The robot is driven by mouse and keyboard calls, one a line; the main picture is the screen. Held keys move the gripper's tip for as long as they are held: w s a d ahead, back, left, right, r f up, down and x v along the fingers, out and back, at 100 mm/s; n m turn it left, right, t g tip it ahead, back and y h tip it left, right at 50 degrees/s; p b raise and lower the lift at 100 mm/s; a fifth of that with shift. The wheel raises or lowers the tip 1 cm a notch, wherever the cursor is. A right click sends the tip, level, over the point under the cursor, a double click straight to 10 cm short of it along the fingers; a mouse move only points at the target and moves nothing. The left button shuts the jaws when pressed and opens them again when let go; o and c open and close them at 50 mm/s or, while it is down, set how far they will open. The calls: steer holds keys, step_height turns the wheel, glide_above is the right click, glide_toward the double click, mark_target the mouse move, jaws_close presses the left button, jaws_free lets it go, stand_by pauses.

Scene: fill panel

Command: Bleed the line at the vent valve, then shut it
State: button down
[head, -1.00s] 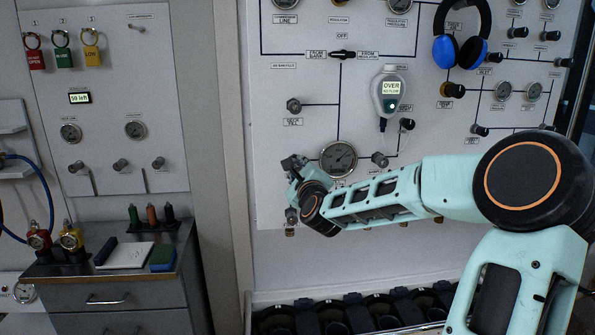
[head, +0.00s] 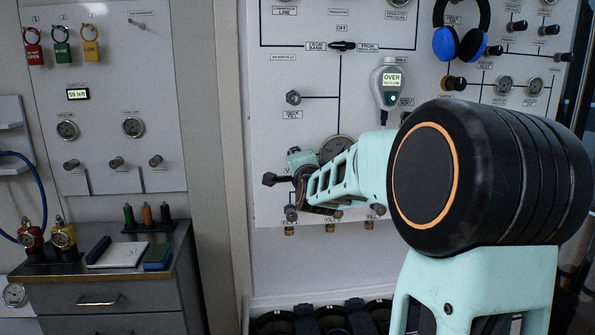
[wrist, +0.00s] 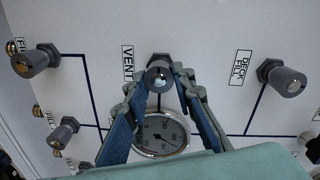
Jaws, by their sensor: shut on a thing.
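The vent valve knob (wrist: 159,77) is grey and round, beside the VENT label in the wrist view. My gripper (wrist: 158,82) has a blue-padded finger on either side of this knob and is shut on it. In the head view my gripper (head: 296,172) is at the panel, left of a partly covered gauge (head: 337,147). The vent knob is hidden there behind my gripper and wrist. The same gauge (wrist: 160,136) shows between the fingers, below the knob in the wrist view.
The deck fill knob (wrist: 285,80) and a fill knob (wrist: 36,61) flank the vent knob. A handheld meter (head: 389,86) reading OVER hangs on the panel. Headphones (head: 460,35) hang further right. A grey cabinet (head: 105,275) stands at the left.

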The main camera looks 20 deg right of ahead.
steer(key=shift+a+n+h+b, duration=0.15)
steer(key=shift+n+h+b, duration=0.15)
steer(key=shift+n+b, duration=3.15)
steer(key=shift+n+p, duration=0.45)
steer(key=shift+n, duration=0.2)
steer(key=c, duration=1.6)
jaws_free()
steer(key=shift+r, duration=0.1)
step_height(320, 180, up, 8)
steer(key=shift+f, duration=0.1)
steer(key=shift+r, duration=1)
